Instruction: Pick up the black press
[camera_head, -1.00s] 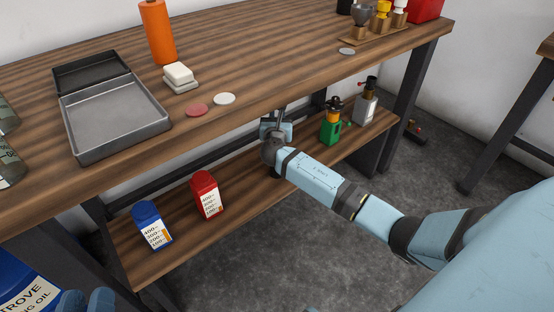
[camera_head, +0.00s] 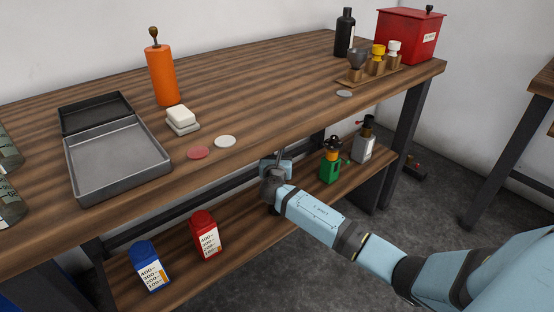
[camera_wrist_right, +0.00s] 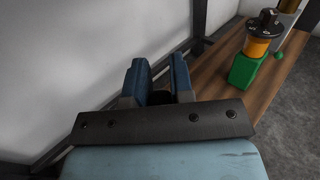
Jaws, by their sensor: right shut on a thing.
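My right gripper (camera_wrist_right: 158,82) reaches over the lower shelf (camera_head: 245,228), under the table's front edge, and its wrist shows in the head view (camera_head: 274,182). Its dark blue fingers are shut on a small black thing (camera_wrist_right: 161,97), most likely the black press. Only a dark bit of it shows between the fingers; the rest is hidden by the gripper, so its tilt and any contact with the shelf cannot be told. My left gripper is out of view.
A green press (camera_head: 329,167) and a grey one (camera_head: 364,145) stand on the shelf to the right. The tabletop (camera_head: 250,105) lies above; a dark table leg (camera_head: 405,120) is at right.

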